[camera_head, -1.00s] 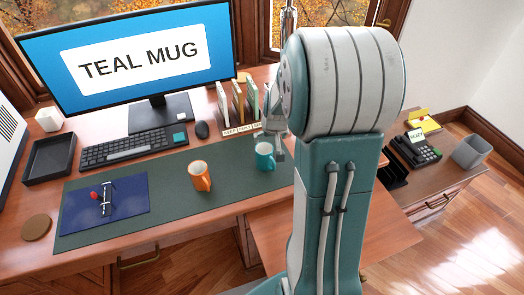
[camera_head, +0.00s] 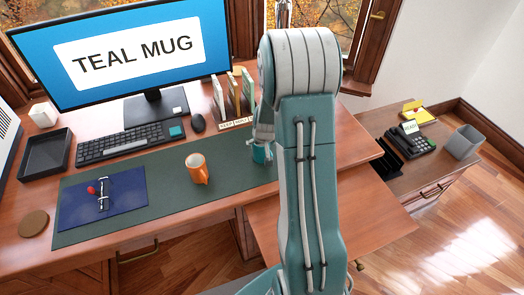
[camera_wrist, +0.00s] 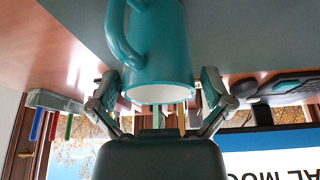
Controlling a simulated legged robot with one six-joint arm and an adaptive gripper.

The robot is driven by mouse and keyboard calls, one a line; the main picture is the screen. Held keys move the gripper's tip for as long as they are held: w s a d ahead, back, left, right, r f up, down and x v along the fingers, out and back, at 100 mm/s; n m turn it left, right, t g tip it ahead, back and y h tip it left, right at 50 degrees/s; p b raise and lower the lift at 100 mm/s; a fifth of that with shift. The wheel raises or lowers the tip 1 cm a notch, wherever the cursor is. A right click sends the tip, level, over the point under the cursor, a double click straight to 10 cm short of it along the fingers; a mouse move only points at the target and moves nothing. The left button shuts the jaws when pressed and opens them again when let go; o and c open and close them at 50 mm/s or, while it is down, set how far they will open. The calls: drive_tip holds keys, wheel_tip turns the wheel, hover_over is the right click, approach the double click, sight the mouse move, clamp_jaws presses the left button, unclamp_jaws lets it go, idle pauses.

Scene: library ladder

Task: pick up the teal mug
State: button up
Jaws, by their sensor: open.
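The teal mug (camera_head: 260,154) stands on the dark green desk mat (camera_head: 130,214), partly hidden by my gripper (camera_head: 263,138). In the wrist view, which is upside down, the teal mug (camera_wrist: 158,45) is large and close, its rim facing my gripper (camera_wrist: 160,85) and its handle to the left. My gripper is open, with one finger on each side of the mug's rim; I cannot tell whether they touch it. The monitor (camera_head: 125,55) reads "TEAL MUG".
An orange mug (camera_head: 196,168) stands left of the teal one on the mat. Behind are upright books (camera_head: 233,97), a mouse (camera_head: 198,123) and a keyboard (camera_head: 125,142). A blue folder (camera_head: 103,199) lies at the left.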

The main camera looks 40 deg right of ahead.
drive_tip(key=shift+d, duration=0.1)
drive_tip(key=c, duration=1.1)
drive_tip(key=shift+r, duration=0.25)
drive_tip(key=s+a+r, duration=0.2)
drive_tip(key=s+r, duration=0.2)
drive_tip(key=s+a+r, duration=0.2)
drive_tip(key=s+r, duration=0.2)
drive_tip(key=s+a+r, duration=0.2)
drive_tip(key=s+r, duration=0.2)
drive_tip(key=shift+s+a+r, duration=0.2)
drive_tip(key=shift+s, duration=0.1)
